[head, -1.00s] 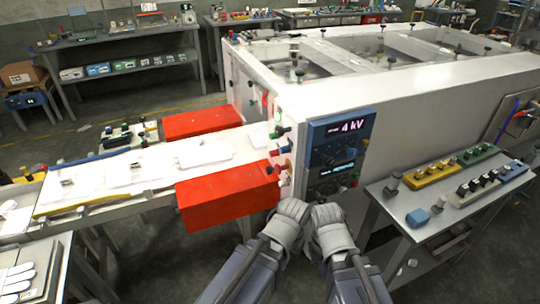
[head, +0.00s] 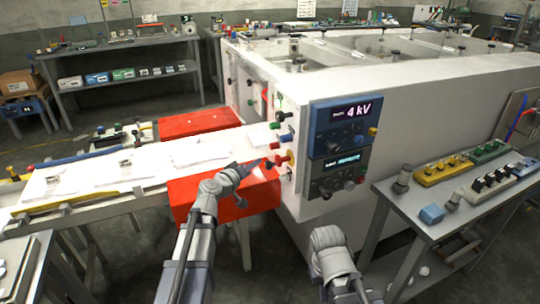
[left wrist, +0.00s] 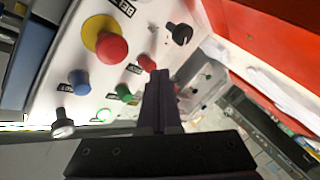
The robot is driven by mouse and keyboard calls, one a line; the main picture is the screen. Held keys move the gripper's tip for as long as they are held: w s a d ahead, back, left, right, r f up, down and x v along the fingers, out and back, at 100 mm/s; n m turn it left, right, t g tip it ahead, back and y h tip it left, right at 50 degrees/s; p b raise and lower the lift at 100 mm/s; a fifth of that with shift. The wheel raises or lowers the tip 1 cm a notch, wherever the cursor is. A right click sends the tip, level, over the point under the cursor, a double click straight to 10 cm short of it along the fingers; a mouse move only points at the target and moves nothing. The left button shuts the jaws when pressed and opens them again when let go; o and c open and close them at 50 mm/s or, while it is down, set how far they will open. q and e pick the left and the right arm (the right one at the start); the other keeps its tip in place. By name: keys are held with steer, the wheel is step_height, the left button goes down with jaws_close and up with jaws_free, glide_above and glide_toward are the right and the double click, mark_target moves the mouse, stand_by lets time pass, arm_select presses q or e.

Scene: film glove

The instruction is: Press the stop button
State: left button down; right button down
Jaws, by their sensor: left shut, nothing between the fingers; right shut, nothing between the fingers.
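A large red mushroom button on a yellow ring (left wrist: 105,45) sits on the white panel in the left wrist view. In the head view it shows on the machine's end face (head: 289,158). My left gripper (head: 256,164) is shut and empty, raised in front of that panel. In the left wrist view its fingertips (left wrist: 160,76) point at the panel, beside a small red button (left wrist: 147,62), right of and below the mushroom button. I cannot tell whether they touch anything. My right gripper (head: 327,238) is low in front of the machine; its fingers are mostly hidden.
The panel also carries a blue button (left wrist: 79,79), a green button (left wrist: 124,92) and black knobs (left wrist: 180,34). A blue display unit reading 4 kV (head: 343,122) is right of it. Red boxes (head: 222,196) flank the conveyor. A side table (head: 412,212) stands at right.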

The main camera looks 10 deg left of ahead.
mark_target(274, 146)
arm_select(q)
steer(key=w+a+n+t+y, duration=0.1)
steer(key=a+n+t+y, duration=0.1)
steer(key=a, duration=0.5)
steer(key=shift+w+r+n+b, duration=0.2)
steer(key=shift+r+n+b, duration=0.2)
steer(key=shift+b, duration=0.05)
steer(key=shift+d, duration=0.1)
steer(key=w+d, duration=0.5)
steer(key=d, duration=0.2)
steer(key=shift+d, duration=0.25)
stand_by(1.6)
steer(key=shift+w+d, duration=0.2)
steer(key=shift+d, duration=0.05)
steer(key=shift+w+d, duration=0.25)
steer(key=shift+d, duration=0.1)
stand_by(0.9)
steer(key=shift+s+a, duration=0.5)
steer(key=shift+a, duration=0.2)
